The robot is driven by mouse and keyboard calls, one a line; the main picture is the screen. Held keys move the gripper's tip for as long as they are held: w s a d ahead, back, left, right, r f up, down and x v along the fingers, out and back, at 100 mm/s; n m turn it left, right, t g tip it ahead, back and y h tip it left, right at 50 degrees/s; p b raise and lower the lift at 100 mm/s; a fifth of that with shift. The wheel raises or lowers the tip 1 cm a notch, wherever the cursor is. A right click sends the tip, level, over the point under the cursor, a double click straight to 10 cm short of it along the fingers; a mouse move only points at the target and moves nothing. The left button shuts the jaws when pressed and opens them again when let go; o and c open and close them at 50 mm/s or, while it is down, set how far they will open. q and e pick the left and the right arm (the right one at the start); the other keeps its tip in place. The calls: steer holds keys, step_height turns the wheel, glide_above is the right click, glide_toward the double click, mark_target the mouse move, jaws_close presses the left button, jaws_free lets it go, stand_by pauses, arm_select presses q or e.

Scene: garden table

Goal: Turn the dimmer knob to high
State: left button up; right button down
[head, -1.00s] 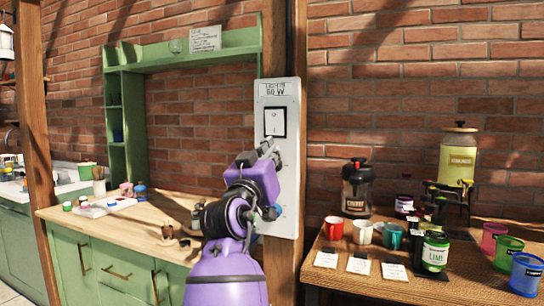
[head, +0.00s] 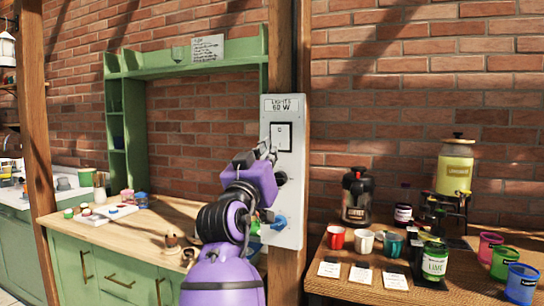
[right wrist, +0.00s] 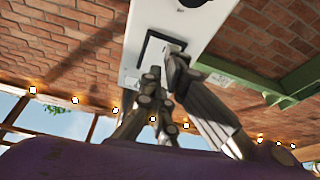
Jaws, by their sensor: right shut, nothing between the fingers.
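A white panel (head: 295,215) labelled "LIGHTS 60 W" is mounted on the wooden post. It carries a switch (head: 281,133) in a black frame, a round black knob (head: 281,178) below it, and a blue knob (head: 279,222) near the bottom. No marking shows which knob is the dimmer. My right gripper (head: 265,153) is shut and empty, its fingertips at the switch's lower edge. In the right wrist view the fingertips (right wrist: 167,58) overlap the switch frame (right wrist: 150,50); contact cannot be told. The black knob (right wrist: 195,2) is cut off at the top. My left gripper is out of view.
A wooden counter (head: 140,235) with small jars and a green shelf (head: 115,100) stand left of the post. A table (head: 345,285) at right holds mugs, a dark dispenser (head: 357,197), a yellow-green jar (head: 455,165) and coloured cups.

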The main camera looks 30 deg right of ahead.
steer(key=d+f+b+v, duration=0.1)
steer(key=v, duration=0.5)
step_height(320, 180, up, 4)
steer(key=p, duration=1)
glide_above(278, 179)
steer(key=s+a, duration=0.2)
steer(key=shift+d, duration=0.1)
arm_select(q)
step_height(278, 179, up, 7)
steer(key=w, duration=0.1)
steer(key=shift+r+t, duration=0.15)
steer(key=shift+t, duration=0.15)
arm_select(e)
steer(key=f, duration=0.4)
steer(key=shift+s+f, duration=0.3)
